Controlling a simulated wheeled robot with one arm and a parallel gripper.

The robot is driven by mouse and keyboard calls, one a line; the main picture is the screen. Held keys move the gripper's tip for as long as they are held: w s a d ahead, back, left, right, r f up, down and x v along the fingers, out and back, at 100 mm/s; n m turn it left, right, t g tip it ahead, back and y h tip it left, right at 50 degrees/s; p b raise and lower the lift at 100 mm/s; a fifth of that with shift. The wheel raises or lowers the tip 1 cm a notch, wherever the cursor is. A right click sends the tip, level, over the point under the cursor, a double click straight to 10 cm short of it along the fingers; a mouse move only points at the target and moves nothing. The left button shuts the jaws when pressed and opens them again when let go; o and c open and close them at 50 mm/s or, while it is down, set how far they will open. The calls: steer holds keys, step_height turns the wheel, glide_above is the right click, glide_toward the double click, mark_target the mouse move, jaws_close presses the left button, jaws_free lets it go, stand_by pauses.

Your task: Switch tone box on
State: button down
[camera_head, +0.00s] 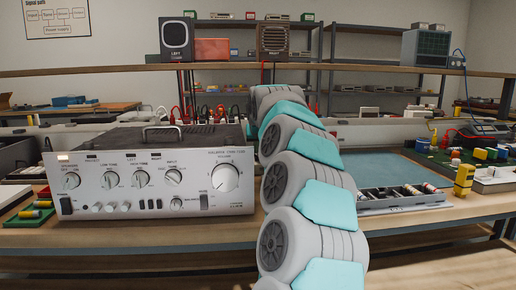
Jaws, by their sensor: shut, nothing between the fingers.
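A silver hi-fi unit (125,207) with a row of knobs stands on the bench at the left; tone labels are on its front, but I cannot tell for sure that it is the tone box. A black rocker switch (66,205) sits at the lower left of its front; its position is too small to tell. A small pale spot (63,157) shows at the upper left of the front. A large volume knob (225,178) is at the right. My arm reaches away over the bench, right of the unit. My gripper is hidden beyond the arm.
Red and black leads (205,113) rise behind the unit. A grey tray of parts (385,200) and a teal mat (395,171) lie right of my arm. Yellow blocks (464,177) stand farther right. A shelf with speakers (176,40) runs above the bench.

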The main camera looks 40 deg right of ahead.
step_height(320, 180, up, 5)
steer(key=shift+w+f+p, duration=0.1)
steer(key=shift+p, duration=0.75)
steer(key=r+v, duration=0.1)
steer(key=v, duration=0.8)
steer(key=shift+w+d+b, duration=0.3)
steer(key=shift+w+b, duration=0.05)
steer(key=shift+b, duration=0.1)
